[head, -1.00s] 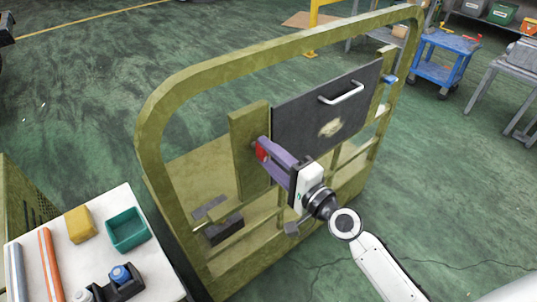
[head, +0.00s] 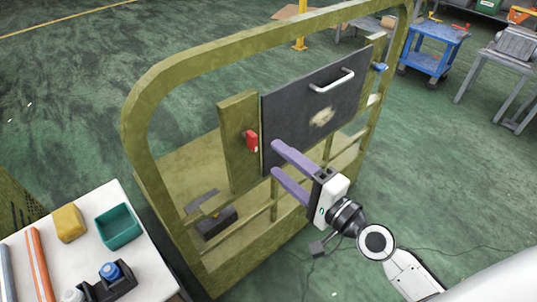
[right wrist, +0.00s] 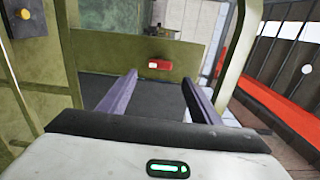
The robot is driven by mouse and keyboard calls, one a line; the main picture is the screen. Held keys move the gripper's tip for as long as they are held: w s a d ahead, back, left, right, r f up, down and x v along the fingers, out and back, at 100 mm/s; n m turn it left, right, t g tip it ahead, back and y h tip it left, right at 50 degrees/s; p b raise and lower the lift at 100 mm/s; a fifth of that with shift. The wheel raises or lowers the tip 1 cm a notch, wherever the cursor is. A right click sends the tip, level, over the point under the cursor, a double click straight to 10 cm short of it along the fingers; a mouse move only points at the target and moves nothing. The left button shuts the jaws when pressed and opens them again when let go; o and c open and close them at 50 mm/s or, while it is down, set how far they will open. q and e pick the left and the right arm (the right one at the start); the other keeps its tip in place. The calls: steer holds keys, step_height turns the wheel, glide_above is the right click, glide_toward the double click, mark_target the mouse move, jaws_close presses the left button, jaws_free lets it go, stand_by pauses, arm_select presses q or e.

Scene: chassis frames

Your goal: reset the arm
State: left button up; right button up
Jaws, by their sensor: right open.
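My right gripper (head: 275,160) is open and empty, with two purple fingers apart in front of the dark panel. It also shows in the right wrist view (right wrist: 160,95), its fingers spread with nothing between them. A red latch (head: 251,141) sits on the olive post left of the panel. It also shows beyond the fingertips in the right wrist view (right wrist: 160,64). The gripper is apart from the latch, to its right and below it in the head view. The dark panel (head: 290,115) with a white handle (head: 331,80) stands in the olive chassis frame (head: 150,85). My left gripper is not in view.
A white table (head: 140,272) at lower left holds a teal bin (head: 118,227), a yellow block (head: 69,223) and a dark holder with a blue-topped item. A blue cart (head: 432,50) stands at upper right. Green floor lies open around the frame.

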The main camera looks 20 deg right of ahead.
steer(key=shift+v, duration=1.1)
steer(key=shift+f, duration=0.1)
steer(key=s+a+f+n+g+h, duration=0.1)
steer(key=s+f+n+g, duration=0.2)
steer(key=f, duration=0.6)
steer(key=s+a+f+n+g+h, duration=0.1)
steer(key=s+f+n+g, duration=0.1)
steer(key=s+f+n, duration=0.5)
steer(key=s+a+f+n+g+h, duration=0.1)
steer(key=s+f+n+g, duration=0.2)
steer(key=s+f+n, duration=0.3)
step_height(320, 180, down, 5)
steer(key=shift+s+a+g+h, duration=0.2)
steer(key=shift+s+g+h, duration=0.1)
steer(key=shift+s+h, duration=0.1)
steer(key=shift+w, duration=0.1)
